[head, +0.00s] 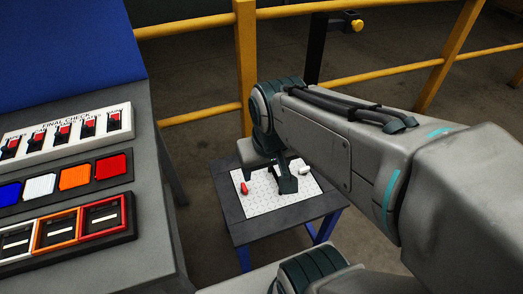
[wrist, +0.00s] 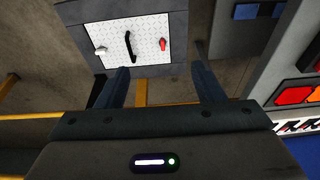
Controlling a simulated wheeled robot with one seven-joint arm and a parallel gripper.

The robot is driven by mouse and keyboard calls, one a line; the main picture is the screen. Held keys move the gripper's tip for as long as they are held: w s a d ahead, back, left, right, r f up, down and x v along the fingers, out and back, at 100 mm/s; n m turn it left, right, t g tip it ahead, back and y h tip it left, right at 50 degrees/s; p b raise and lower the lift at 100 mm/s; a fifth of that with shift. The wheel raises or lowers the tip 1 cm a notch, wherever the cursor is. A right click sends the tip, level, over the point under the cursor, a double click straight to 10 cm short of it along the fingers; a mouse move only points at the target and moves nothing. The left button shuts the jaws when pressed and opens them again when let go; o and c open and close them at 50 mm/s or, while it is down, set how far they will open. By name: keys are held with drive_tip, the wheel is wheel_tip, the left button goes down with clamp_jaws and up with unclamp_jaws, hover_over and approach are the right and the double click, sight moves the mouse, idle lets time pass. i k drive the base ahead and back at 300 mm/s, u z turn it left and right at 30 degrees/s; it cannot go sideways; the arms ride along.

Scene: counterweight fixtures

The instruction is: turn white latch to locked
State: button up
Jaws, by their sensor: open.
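The white latch (head: 305,170) is at the right side of a pale metal plate (head: 262,203) on a small dark table. In the wrist view the white latch (wrist: 101,50) is at the plate's left side. Its locked or unlocked state cannot be told. My gripper (wrist: 165,72) is open and empty; its two fingers point toward the plate, apart from the latch. In the head view my arm covers part of the plate's far side.
A red latch (head: 244,188) and a black handle (wrist: 129,46) are on the same plate. A grey console (head: 130,235) with switches and coloured buttons stands at the left. Yellow railings (head: 195,115) run behind the table.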

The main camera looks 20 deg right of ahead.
sight(303, 171)
drive_tip(key=k, duration=0.5)
drive_tip(key=z, duration=1.15)
drive_tip(key=i, duration=0.7)
drive_tip(key=z, duration=0.05)
drive_tip(key=k, duration=0.25)
drive_tip(key=u, duration=0.6)
